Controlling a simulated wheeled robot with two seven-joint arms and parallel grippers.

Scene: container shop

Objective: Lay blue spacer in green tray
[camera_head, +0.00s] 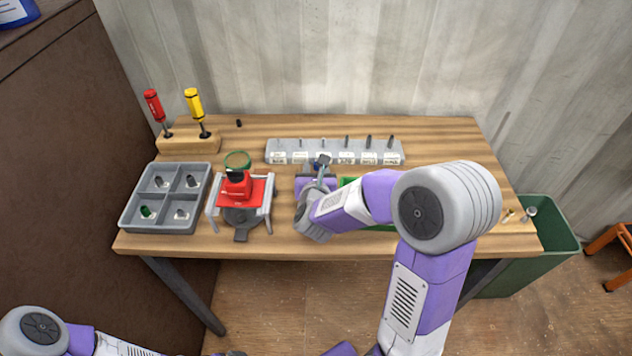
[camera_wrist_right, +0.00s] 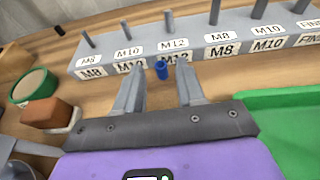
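The blue spacer (camera_wrist_right: 161,70) is a small blue cylinder on the wood table, just in front of the labelled peg rack. In the right wrist view it shows between the fingertips of my right gripper (camera_wrist_right: 160,75), which is open, with a gap on each side. In the head view the right gripper (camera_head: 316,169) is over the middle of the table, in front of the rack. The green tray (camera_wrist_right: 288,100) is at the right in the wrist view. In the head view my right arm hides most of the green tray (camera_head: 346,181). My left gripper is not in view.
The grey peg rack (camera_head: 335,158) stands close behind the right gripper. A red block in a grey fixture (camera_head: 238,200) and a grey four-compartment tray (camera_head: 165,222) are to the left. A screwdriver stand (camera_head: 187,145) is at the back left. A green bin (camera_head: 540,245) stands right of the table.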

